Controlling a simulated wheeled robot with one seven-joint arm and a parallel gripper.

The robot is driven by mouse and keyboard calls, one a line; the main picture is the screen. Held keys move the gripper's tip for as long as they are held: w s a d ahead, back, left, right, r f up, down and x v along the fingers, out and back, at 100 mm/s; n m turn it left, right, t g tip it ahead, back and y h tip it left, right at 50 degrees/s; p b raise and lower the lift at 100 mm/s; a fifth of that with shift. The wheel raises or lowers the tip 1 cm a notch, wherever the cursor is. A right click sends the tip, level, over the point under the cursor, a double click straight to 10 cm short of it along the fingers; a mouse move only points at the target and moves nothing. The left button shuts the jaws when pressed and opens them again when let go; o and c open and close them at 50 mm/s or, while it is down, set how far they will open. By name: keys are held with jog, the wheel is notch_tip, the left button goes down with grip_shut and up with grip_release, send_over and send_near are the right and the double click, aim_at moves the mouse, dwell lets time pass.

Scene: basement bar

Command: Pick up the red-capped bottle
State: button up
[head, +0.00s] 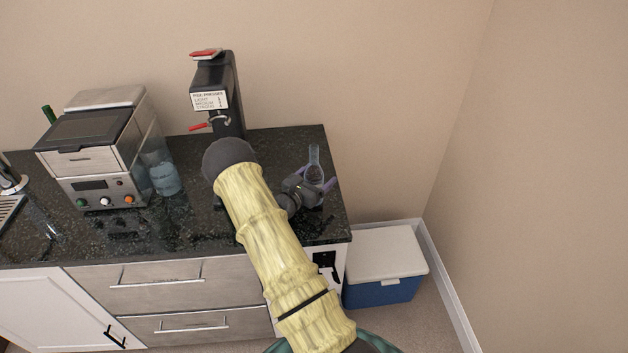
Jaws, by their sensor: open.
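My gripper (314,181) is at the right end of the dark counter, with its purple fingers open. A clear bluish bottle (314,160) with a narrow neck stands upright at the fingers, with one finger showing on its right. I cannot tell whether the fingers touch it. Its lower part is partly hidden by my gripper, and I cannot make out a red cap on it. Another clear blue bottle or jar (165,178) stands left of my arm, beside the coffee machine; no red cap shows on it.
A blue cooler (384,268) with a white lid is on the floor, right of the counter (285,140).

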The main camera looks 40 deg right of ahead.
aim_at(311, 156)
dwell(0.4)
jog(key=c, duration=1.4)
jog(key=shift+c, duration=0.2)
jog(key=shift+r, duration=0.15)
notch_tip(311, 156, up, 10)
jog(key=shift+f+b, duration=0.1)
jog(key=shift+b, duration=1)
